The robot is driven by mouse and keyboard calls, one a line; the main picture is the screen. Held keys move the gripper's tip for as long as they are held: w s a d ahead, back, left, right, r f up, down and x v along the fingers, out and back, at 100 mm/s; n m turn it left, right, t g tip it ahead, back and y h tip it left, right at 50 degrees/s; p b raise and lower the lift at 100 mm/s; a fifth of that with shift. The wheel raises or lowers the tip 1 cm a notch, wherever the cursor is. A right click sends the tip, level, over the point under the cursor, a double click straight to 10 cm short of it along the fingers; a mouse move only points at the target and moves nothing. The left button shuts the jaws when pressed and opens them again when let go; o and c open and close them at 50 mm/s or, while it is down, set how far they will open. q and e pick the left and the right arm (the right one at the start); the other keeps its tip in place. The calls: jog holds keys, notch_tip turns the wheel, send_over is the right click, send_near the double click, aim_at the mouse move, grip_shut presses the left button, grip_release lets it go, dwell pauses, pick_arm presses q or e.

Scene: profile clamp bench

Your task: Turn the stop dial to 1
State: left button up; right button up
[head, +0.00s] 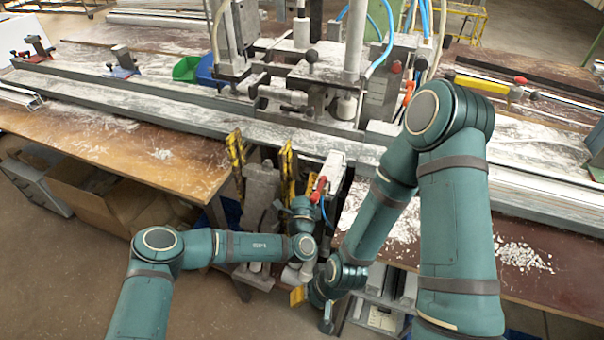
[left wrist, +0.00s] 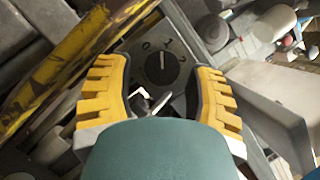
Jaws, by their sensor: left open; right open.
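The stop dial (left wrist: 162,68) is a dark round knob on a grey plate with small numerals along its upper edge. A thin white line on it points up, close to the 1; I cannot tell whether it is exactly there. My left gripper (left wrist: 158,82) is open, its two yellow ribbed fingers either side of the dial in view, with nothing between them touching that I can see. In the head view my left gripper (head: 302,207) is at the bench's front edge; the dial is not clear there. My right gripper (head: 312,303) is lower, partly hidden by its arm, and holds nothing visible.
Worn yellow-striped posts (head: 288,160) stand left of my left gripper. A red-handled part (head: 318,188) is close beside it. The clamp machine (head: 320,85) stands behind on the long dusty rail. A cardboard box (head: 120,205) is under the bench at left.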

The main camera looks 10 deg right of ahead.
pick_arm(q)
jog(key=shift+w+d+r, duration=0.15)
jog(key=shift+w, duration=0.2)
pick_arm(e)
jog(key=shift+w+a+f, duration=0.1)
jog(key=shift+w, duration=0.25)
pick_arm(q)
jog(key=c, duration=0.9)
jog(key=shift+r, duration=0.1)
jog(key=m+h+p, duration=0.2)
jog(key=m+p, duration=0.2)
jog(key=shift+r, duration=0.1)
jog(key=m+h, duration=0.1)
jog(key=m, duration=0.1)
jog(key=shift+m+p, duration=0.3)
jog(key=shift+h, duration=0.3)
pick_arm(e)
notch_tip(320, 180, up, 5)
jog(key=shift+s+f, duration=0.15)
pick_arm(q)
jog(key=o, duration=0.9)
jog(key=shift+f, duration=0.2)
